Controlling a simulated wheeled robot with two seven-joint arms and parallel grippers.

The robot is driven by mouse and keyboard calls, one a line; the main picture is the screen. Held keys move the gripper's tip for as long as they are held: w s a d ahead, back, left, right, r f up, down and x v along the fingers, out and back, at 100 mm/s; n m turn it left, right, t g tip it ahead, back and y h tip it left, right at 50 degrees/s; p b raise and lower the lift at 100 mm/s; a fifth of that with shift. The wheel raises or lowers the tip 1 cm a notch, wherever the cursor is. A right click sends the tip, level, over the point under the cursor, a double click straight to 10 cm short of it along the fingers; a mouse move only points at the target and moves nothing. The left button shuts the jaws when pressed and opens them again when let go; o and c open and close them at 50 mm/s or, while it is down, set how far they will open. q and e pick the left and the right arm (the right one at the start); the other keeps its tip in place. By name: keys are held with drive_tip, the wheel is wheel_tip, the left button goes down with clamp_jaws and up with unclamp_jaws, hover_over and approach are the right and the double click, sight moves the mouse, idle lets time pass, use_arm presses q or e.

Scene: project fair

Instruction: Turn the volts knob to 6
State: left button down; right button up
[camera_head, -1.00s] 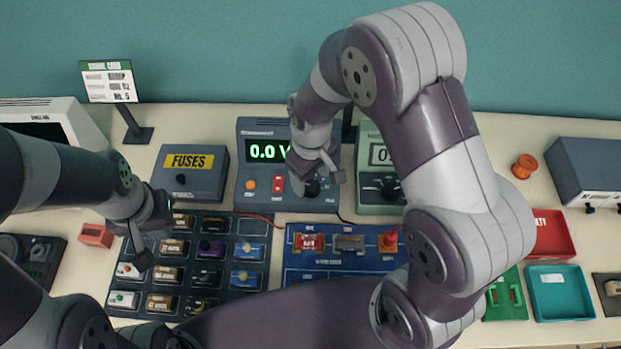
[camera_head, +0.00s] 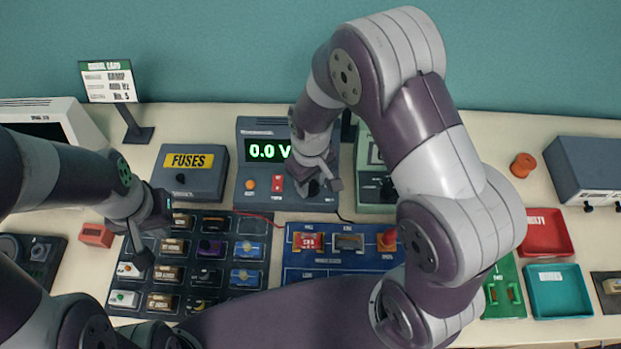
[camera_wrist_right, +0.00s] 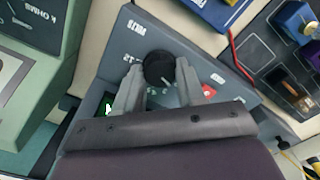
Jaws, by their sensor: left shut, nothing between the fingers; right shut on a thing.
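The power supply (camera_head: 242,190) is a dark blue-grey box whose green display (camera_head: 264,151) reads 0.0 V, partly hidden by my right arm. Its black volts knob (camera_wrist_right: 159,68) is round and shows in the right wrist view between the fingers of my right gripper (camera_wrist_right: 158,82). The right gripper is shut on the knob, one finger on each side. In the head view my right gripper (camera_head: 322,186) covers most of the knob. My left gripper (camera_head: 141,252) is shut and empty above the tray of components at the left.
A red switch (camera_head: 277,184) and an orange terminal (camera_head: 250,184) sit left of the knob. A green meter (camera_head: 372,200) stands close on the right. A fuses box (camera_head: 187,180) stands to the left. A blue board (camera_head: 310,262) lies in front.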

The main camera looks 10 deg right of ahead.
sight(310, 185)
drive_tip(key=m+p, duration=0.1)
drive_tip(key=m, duration=0.2)
drive_tip(key=shift+r+m, duration=0.15)
drive_tip(key=shift+m, duration=0.15)
drive_tip(key=m+p, duration=0.1)
drive_tip(key=m, duration=0.4)
drive_tip(key=shift+m, duration=0.3)
drive_tip(key=m+p, duration=0.1)
drive_tip(key=m, duration=0.3)
drive_tip(key=shift+w, duration=0.1)
drive_tip(key=shift+m+p, duration=0.45)
drive_tip(key=shift+m, duration=1.55)
drive_tip(key=o, duration=1.1)
drive_tip(key=shift+c, duration=0.2)
wheel_tip(310, 185, up, 12)
drive_tip(key=b, duration=0.1)
drive_tip(key=shift+r+b, duration=0.25)
drive_tip(key=shift+b, duration=0.05)
